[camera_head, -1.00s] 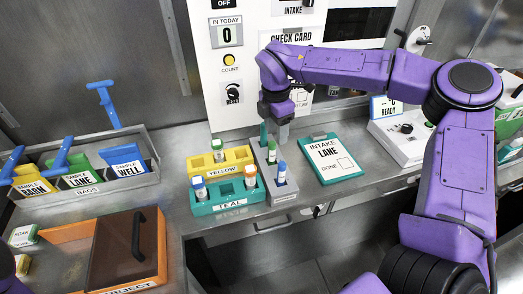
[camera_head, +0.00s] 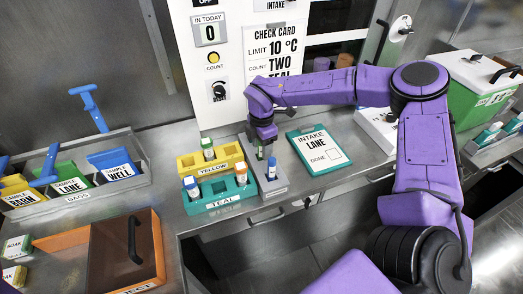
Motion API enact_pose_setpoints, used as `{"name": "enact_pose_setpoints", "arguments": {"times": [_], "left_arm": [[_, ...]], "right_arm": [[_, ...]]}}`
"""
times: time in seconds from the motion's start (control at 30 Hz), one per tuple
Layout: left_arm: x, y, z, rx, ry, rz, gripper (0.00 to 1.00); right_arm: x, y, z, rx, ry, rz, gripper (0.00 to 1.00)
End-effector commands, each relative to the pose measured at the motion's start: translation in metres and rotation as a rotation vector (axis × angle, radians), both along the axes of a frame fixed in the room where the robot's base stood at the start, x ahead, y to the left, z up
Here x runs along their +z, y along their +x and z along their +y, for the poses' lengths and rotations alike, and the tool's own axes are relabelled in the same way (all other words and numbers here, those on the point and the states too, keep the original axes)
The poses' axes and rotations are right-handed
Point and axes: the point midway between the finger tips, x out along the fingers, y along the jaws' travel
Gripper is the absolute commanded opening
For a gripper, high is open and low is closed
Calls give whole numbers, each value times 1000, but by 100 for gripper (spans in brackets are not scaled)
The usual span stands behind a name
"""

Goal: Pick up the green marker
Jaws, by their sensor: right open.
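My right gripper (camera_head: 262,138) points down over the grey rack (camera_head: 273,189) and is open. A green marker (camera_head: 260,153) stands upright in the rack, just below the fingers and partly hidden by them. I cannot tell whether the fingers are around it. A blue-capped marker (camera_head: 272,165) stands in the same rack, nearer the front. My left gripper is not in view.
An intake clipboard (camera_head: 314,150) lies to the right. The bags bin (camera_head: 100,190) is further left.

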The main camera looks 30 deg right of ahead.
Motion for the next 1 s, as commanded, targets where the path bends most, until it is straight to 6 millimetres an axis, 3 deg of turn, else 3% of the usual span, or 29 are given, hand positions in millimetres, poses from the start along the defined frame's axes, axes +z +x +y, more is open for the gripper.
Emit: {"name": "enact_pose_setpoints", "arguments": {"times": [0.03,0.17,0.2,0.53,0.8,1.0], "left_arm": [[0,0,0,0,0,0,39],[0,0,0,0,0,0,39],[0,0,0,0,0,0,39],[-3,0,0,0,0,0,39],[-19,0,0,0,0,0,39],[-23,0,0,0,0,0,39]], "right_arm": [[0,0,0,0,0,0,49],[0,0,0,1,0,0,6],[0,0,0,1,0,0,0],[7,1,0,1,0,-2,0],[68,1,0,1,-1,-6,0],[97,0,0,1,-1,-1,0]]}}
